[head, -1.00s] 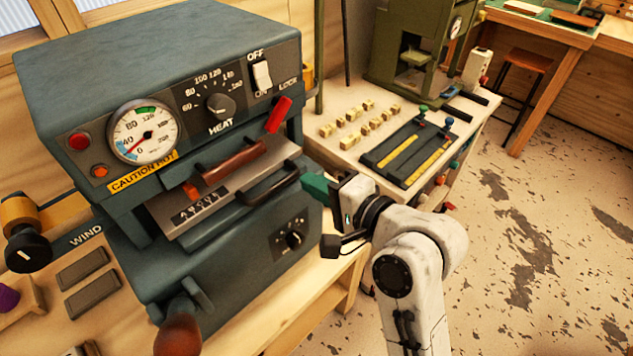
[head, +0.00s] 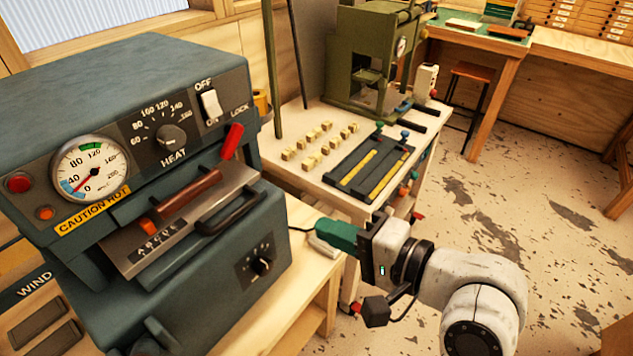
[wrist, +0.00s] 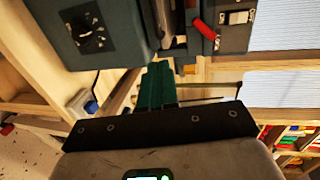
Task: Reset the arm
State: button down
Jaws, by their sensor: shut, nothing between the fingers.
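My gripper (head: 330,236) has green fingers that are shut with nothing between them. In the head view it hangs in the air to the right of the teal hot-stamping machine (head: 160,70), apart from it. In the wrist view my gripper (wrist: 157,70) points toward the machine, whose dial panel (wrist: 90,30) shows at the upper left and whose red lever (wrist: 203,29) shows at the upper right. The white arm reaches in from the lower right.
The machine stands on a wooden bench (head: 312,215). Behind my gripper is a side table with small yellow blocks (head: 327,140), a black rack (head: 372,165) and a green press (head: 365,60). A stool (head: 470,75) stands farther back. Speckled floor (head: 560,230) on the right is open.

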jog(key=s+d+f+n+g+h, duration=0.1)
jog(key=s+d+f+h, duration=0.25)
jog(key=d+f, duration=0.4)
jog(key=s+d+f+n+g+h, duration=0.2)
jog(key=s+d+f+h, duration=0.15)
jog(key=f, duration=0.65)
jog(key=s+d+f+n+g+h, duration=0.2)
jog(key=s+d+f, duration=0.3)
jog(key=s, duration=0.4)
jog(key=s+d+f+n+g+h, duration=0.2)
jog(key=s+d+f, duration=0.3)
jog(key=s+d, duration=0.3)
jog(key=shift+s+d+f+g+h, duration=0.2)
jog(key=shift+s+g+h, duration=0.25)
jog(key=shift+g+h, duration=0.3)
